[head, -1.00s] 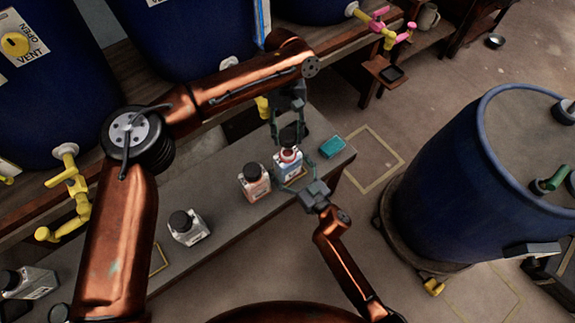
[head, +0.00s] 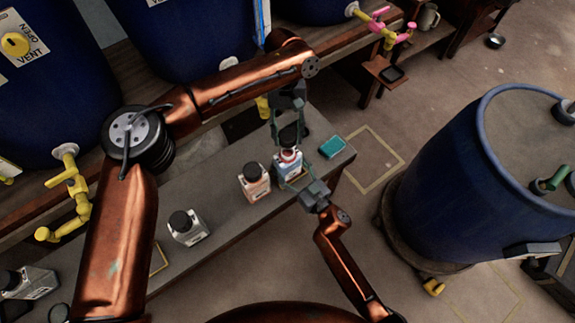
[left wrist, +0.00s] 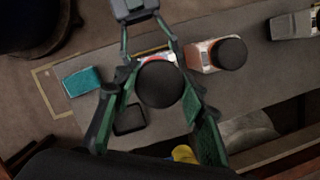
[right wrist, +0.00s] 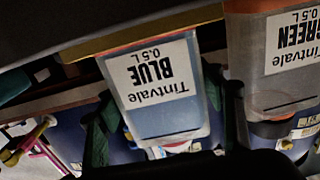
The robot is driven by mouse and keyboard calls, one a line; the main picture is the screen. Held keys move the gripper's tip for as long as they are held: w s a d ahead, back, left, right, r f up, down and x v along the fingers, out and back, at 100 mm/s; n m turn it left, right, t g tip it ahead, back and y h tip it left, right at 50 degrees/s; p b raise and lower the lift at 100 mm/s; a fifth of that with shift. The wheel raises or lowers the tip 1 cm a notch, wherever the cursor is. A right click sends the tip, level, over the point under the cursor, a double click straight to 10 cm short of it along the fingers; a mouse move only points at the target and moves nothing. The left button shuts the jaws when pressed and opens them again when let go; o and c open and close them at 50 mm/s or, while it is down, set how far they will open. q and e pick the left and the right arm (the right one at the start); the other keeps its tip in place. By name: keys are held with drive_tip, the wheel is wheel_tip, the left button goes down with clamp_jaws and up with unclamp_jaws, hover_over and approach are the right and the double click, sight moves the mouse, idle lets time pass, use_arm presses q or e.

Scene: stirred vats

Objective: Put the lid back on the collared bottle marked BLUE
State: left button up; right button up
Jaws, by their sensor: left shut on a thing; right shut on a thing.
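The collared bottle marked BLUE (head: 288,172) stands on the bench, with a reddish collar at its neck. Its label (right wrist: 153,73) reads upside down in the right wrist view. My right gripper (head: 293,167) is shut on this bottle, a finger at each side. My left gripper (head: 290,136) is shut on a round black lid (head: 289,134), held just above the bottle's neck. In the left wrist view the lid (left wrist: 160,83) covers most of the bottle's top. I cannot tell whether lid and neck touch.
A capped orange-tinted bottle (head: 254,181), marked GREEN in the right wrist view (right wrist: 290,40), stands close beside. A white capped bottle (head: 187,227) stands farther left. A teal block (head: 331,146) lies near the bench (head: 225,215) end. A dark square (left wrist: 129,118) lies near the lid.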

sight(288, 153)
use_arm(q)
drive_tip(key=shift+w+x, duration=0.25)
drive_tip(key=shift+x, duration=0.9)
drive_tip(key=shift+w+x, duration=0.25)
drive_tip(key=shift+x, duration=0.9)
drive_tip(key=shift+a+f, duration=0.1)
drive_tip(key=shift+f, duration=0.1)
drive_tip(key=shift+f, duration=0.85)
drive_tip(key=shift+f, duration=0.65)
drive_tip(key=o, duration=1)
drive_tip(key=v, duration=1.2)
